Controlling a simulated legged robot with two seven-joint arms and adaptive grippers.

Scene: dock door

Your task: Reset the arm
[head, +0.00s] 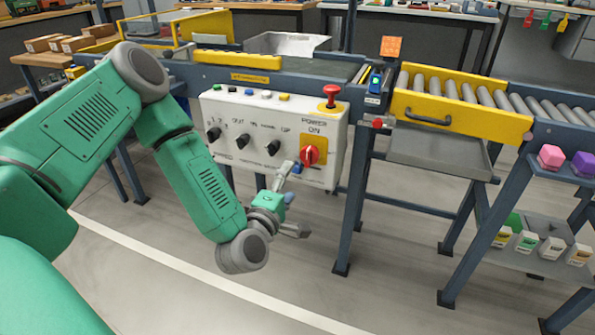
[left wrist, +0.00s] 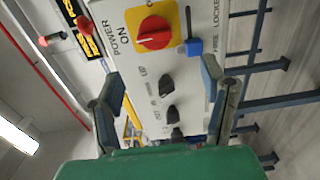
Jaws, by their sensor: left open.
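My left arm is green and reaches in from the left in the head view. My left gripper (head: 292,199) is open, its fingers apart in front of the lower right corner of the white control panel (head: 225,145). In the left wrist view, the two fingers of the left gripper (left wrist: 165,85) spread on either side of the panel's face, with nothing held between them. The panel carries a red rotary switch (head: 309,154) on a yellow plate, marked POWER ON; it also shows in the left wrist view (left wrist: 154,33). My right gripper is not in view.
A red mushroom button (head: 331,91) stands on the panel's top. Behind is a conveyor with a yellow gate (head: 462,113) and rollers. A lower shelf (head: 532,255) at right holds several small boxes. The floor in front of the panel is clear.

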